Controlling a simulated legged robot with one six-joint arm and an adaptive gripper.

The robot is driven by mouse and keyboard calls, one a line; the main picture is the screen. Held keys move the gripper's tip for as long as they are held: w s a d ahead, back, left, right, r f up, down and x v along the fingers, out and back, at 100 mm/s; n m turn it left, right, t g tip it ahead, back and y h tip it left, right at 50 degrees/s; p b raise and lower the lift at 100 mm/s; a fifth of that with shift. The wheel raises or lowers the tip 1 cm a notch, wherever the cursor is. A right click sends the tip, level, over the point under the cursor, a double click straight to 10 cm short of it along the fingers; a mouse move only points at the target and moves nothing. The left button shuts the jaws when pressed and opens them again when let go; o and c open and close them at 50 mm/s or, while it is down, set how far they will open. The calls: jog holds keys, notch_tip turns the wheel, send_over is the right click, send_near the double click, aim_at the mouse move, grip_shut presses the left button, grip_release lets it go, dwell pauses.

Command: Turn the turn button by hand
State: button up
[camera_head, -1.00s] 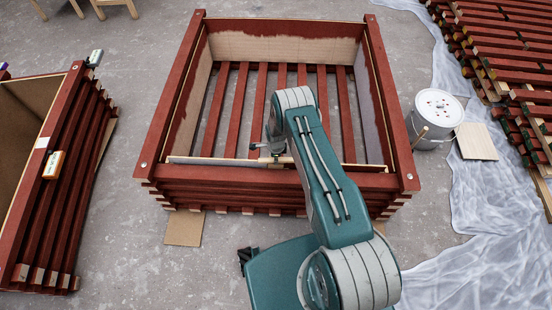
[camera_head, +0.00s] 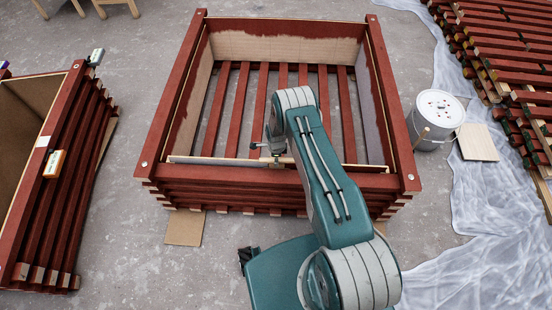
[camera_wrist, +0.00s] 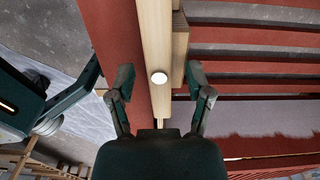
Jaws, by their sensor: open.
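My gripper (camera_wrist: 160,72) is open, with one finger on each side of a pale wooden strip. This strip (camera_wrist: 155,35), which looks like the turn button, runs lengthwise between the fingers in the wrist view and has a white round head on it. I see no clear contact between fingers and strip. In the head view my gripper (camera_head: 272,153) is low over the middle of the red crate's near wall (camera_head: 220,181). There my fingers and arm hide most of the button.
A pale panel edge (camera_head: 205,161) runs inside the near wall. A second red crate (camera_head: 72,150) stands left. A white paint bucket (camera_head: 437,112) and sheeting (camera_head: 490,195) lie right, by stacked red battens (camera_head: 505,45). Floor between the crates is clear.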

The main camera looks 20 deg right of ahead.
notch_tip(320, 180, up, 12)
dwell(0.6)
jog(key=s+r+n+t, duration=0.15)
jog(key=r+n, duration=0.35)
jog(key=r, duration=1.2)
jog(key=s+r+n+t, duration=0.15)
jog(key=r+n, duration=0.25)
jog(key=r, duration=1.3)
jog(key=s+r+n+t, duration=0.1)
jog(key=s+r+n, duration=0.3)
jog(key=s, duration=0.5)
jog(key=s+r+n, duration=0.4)
jog(key=s+r, duration=0.3)
jog(key=s, duration=0.2)
jog(key=s+a+r+n+t, duration=0.1)
jog(key=s+r+n, duration=0.3)
jog(key=s, duration=0.5)
jog(key=shift+s+r+t, duration=0.3)
jog(key=shift+s+r, duration=0.05)
jog(key=shift+r, duration=0.3)
